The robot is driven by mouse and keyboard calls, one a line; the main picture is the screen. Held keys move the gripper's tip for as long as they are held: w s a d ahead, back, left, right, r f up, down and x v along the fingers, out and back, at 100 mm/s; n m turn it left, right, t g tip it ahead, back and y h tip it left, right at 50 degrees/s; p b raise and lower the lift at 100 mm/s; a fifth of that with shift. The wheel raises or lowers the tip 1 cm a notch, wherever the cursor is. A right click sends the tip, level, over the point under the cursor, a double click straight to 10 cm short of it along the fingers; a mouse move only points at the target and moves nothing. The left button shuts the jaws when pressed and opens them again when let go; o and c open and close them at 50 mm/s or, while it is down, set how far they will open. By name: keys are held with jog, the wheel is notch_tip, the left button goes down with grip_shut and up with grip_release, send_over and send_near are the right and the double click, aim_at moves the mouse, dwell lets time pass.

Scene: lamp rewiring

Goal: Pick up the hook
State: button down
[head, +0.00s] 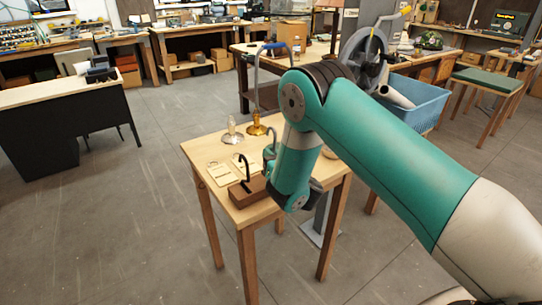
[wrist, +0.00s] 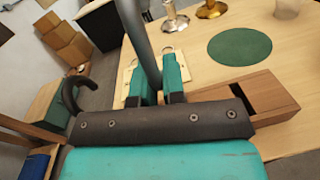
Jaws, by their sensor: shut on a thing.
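The dark hook (head: 244,163) stands up above the wooden block (head: 245,191) at the table's near corner in the head view. In the wrist view my gripper (wrist: 157,82) is shut on the hook, whose dark grey shaft (wrist: 138,38) rises between the two teal fingers. A black curved end (wrist: 72,90) shows at the left of the wrist view; its join to the shaft is hidden. The slotted wooden block (wrist: 270,94) lies right of the fingers. In the head view my arm hides most of my gripper.
The small table (head: 222,150) also bears pale cards (head: 220,173), a silver lamp base (head: 232,138) and a brass lamp base (head: 256,128). A round green mat (wrist: 240,46) lies beyond the block. A blue crate (head: 422,105) stands behind my arm. Floor left of the table is clear.

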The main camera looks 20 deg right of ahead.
notch_tip(320, 180, up, 14)
jog(key=p, duration=1.3)
jog(key=shift+r, duration=0.2)
